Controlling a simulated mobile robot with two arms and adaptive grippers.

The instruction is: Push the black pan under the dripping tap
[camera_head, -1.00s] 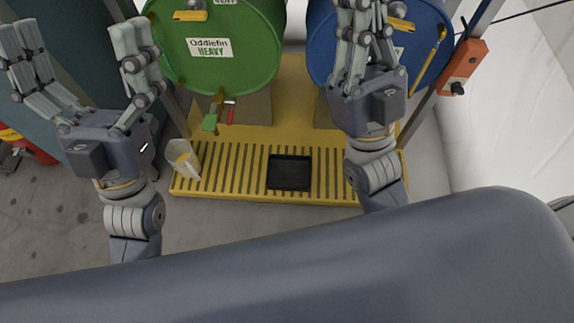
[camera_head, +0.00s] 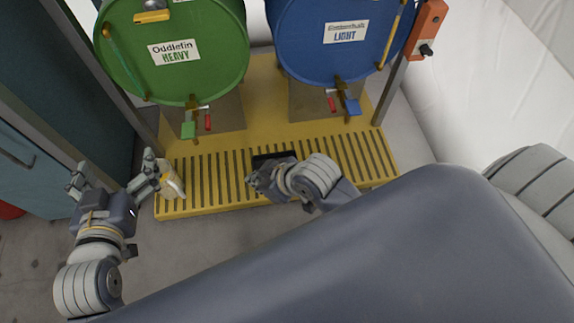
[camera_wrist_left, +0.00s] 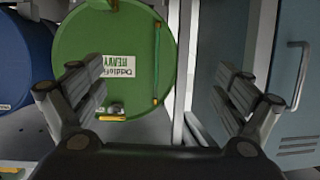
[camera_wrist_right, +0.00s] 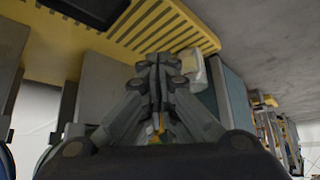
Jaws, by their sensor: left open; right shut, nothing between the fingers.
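The black pan (camera_head: 273,156) sits on the yellow slatted platform (camera_head: 225,190), partly hidden behind my right gripper. It also shows at the top of the right wrist view (camera_wrist_right: 95,10). My right gripper (camera_head: 257,180) is shut and empty, low at the pan's near side; I cannot tell if it touches. The green drum (camera_head: 180,75) has a tap (camera_head: 190,116) at its lower front, left of the pan. The blue drum (camera_head: 335,35) has a tap (camera_head: 341,92) to the pan's right. No drip is visible at either tap. My left gripper (camera_head: 113,176) is open and empty left of the platform.
A whitish jug (camera_head: 170,181) stands at the platform's left end, close to my left gripper's finger. A teal cabinet (camera_head: 55,90) stands at the left. An orange box (camera_head: 427,28) is on the frame at right. The slats right of the pan look clear.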

